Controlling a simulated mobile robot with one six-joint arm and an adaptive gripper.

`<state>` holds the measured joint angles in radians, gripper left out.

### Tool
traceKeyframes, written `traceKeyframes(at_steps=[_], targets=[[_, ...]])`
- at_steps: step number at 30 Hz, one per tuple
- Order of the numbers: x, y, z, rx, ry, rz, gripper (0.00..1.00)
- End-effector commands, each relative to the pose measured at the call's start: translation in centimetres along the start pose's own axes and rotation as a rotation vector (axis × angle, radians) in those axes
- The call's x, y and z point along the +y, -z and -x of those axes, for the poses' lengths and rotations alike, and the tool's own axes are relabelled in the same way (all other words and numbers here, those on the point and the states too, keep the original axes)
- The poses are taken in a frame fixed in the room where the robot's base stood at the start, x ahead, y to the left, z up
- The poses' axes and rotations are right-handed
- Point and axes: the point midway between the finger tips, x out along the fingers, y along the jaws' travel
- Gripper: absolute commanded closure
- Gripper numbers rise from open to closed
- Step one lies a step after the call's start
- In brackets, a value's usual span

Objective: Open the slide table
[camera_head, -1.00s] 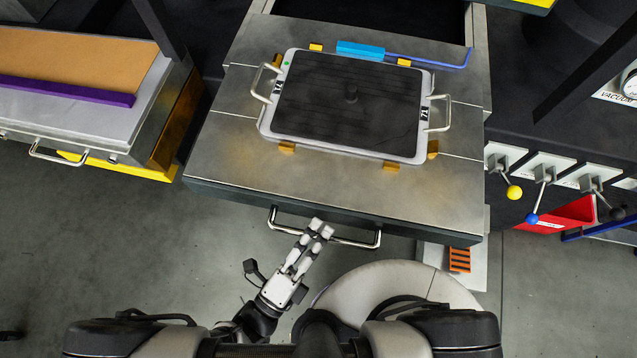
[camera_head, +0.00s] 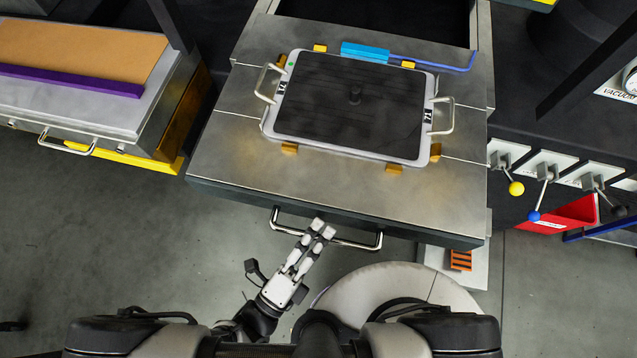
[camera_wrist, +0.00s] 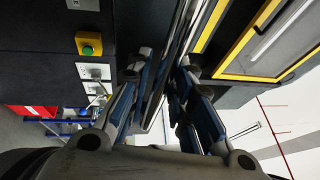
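The slide table (camera_head: 330,188) is a grey metal drawer-like slab, standing out toward me from its frame. A dark tray with a white rim (camera_head: 268,125) and two side handles lies on it. A metal bar handle (camera_head: 360,243) runs along the table's dark front edge. My gripper (camera_head: 318,228) is at the middle of this handle, its fingers closed around the bar. In the wrist view, the bar runs between the two dark-blue finger pads (camera_wrist: 163,88). The exact contact is partly hidden by the fingers.
A bench with its own handle (camera_head: 67,146) stands at the left. At the right are levers with yellow (camera_head: 516,188) and blue (camera_head: 534,216) knobs and a red bin (camera_head: 570,214). Grey floor (camera_head: 110,240) is clear at the left front.

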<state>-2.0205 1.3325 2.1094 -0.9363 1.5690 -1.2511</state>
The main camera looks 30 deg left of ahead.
Motion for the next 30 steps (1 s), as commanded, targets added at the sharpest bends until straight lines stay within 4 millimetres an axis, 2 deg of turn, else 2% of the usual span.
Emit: traceKeyframes(at_steps=[5, 8, 21, 25, 30], targets=[[0.0, 0.0, 0.2, -0.001, 0.001, 0.0, 0.79], [0.0, -0.1, 1.2, -0.004, 0.001, -0.001, 0.79], [0.1, 0.0, 9.9, -0.003, -0.002, -0.002, 0.79], [0.0, 0.0, 11.3, -0.001, 0.0, -0.001, 0.79], [0.0, 0.0, 12.0, 0.0, 0.0, 0.001, 0.79]])
